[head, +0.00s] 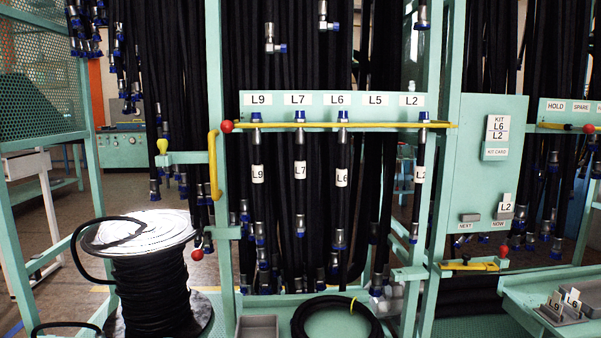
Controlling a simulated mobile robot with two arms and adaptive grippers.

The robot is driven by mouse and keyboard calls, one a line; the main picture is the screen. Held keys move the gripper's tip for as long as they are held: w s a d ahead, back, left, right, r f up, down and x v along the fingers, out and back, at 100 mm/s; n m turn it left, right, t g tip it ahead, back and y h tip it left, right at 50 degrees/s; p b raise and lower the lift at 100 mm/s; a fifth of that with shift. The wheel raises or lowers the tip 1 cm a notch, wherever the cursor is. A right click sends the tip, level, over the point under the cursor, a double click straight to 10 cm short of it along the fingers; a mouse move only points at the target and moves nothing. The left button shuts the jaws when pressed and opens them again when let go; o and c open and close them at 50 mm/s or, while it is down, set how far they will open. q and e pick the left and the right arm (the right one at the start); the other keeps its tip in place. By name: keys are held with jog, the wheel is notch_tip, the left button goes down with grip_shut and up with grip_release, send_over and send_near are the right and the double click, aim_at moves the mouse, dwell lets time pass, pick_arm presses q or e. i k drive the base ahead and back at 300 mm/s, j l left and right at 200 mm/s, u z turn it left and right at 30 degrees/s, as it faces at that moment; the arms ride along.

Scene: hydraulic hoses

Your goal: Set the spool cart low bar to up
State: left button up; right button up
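A spool (150,290) wound with black hose stands at the lower left, with a pale top flange (140,234) and a loose hose end looping over it. Beside it, a red ball knob (197,255) sits low by the rack's left post, below a short green bracket (222,232). A yellow curved handle (214,165) stands upright on the same post, higher up. I cannot tell for certain which part is the spool cart's low bar, or its position. Neither of my grippers is in view.
A yellow bar (380,125) with a red knob (227,127) crosses the labelled hoses. A coiled hose (336,318) and grey bin (257,328) lie below. A green panel (482,160) with cards stands right, above a yellow latch (470,266). Floor shows at left.

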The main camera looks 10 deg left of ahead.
aim_at(227, 126)
jog(key=l+u, duration=0.25)
jog(key=l, duration=0.85)
jog(key=l+u, duration=0.25)
jog(key=l, duration=0.85)
jog(key=j, duration=1.5)
